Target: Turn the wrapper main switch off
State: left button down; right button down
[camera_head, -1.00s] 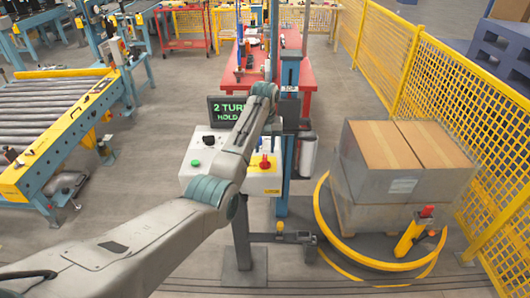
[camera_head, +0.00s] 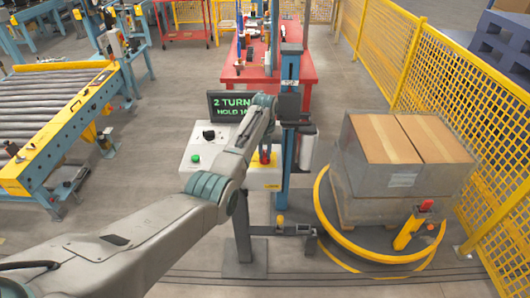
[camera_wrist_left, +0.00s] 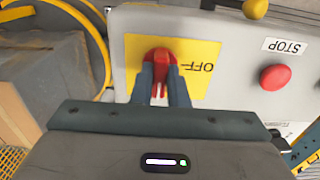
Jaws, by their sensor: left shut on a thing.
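The wrapper main switch is a red rotary handle (camera_wrist_left: 158,60) on a yellow plate (camera_wrist_left: 203,62) on the control box front. The plate's "OFF" label shows upside down in the left wrist view. My left gripper (camera_wrist_left: 160,85) is shut on the red handle, one dark finger on each side of it. In the head view the gripper (camera_head: 265,158) is in front of the yellow plate, and my arm covers part of the control box (camera_head: 197,175). The handle's exact angle is hard to read. My right gripper is not in view.
A red stop button (camera_wrist_left: 275,77) sits beside the plate, and a green button (camera_head: 196,158) and black knob (camera_head: 209,135) are on the box. A screen (camera_head: 229,106) stands above. A wrapped pallet load (camera_head: 400,182) stands on the turntable at right, near a yellow fence (camera_head: 450,95).

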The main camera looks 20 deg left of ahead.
pick_arm(q)
jog(key=shift+r+n, duration=0.1)
jog(key=shift+n, duration=0.2)
jog(key=n+p, duration=0.1)
jog(key=n, duration=0.2)
jog(key=shift+p, duration=0.3)
jog(key=n, duration=0.9)
jog(key=shift+w+n, duration=0.1)
jog(key=shift+n, duration=0.2)
jog(key=n, duration=0.4)
jog(key=shift+n, duration=0.3)
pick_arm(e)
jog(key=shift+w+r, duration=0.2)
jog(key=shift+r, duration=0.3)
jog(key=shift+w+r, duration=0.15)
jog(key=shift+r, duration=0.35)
pick_arm(q)
jog(key=shift+r, duration=0.1)
jog(key=c, duration=1.6)
grip_release()
jog(key=shift+o, duration=0.8)
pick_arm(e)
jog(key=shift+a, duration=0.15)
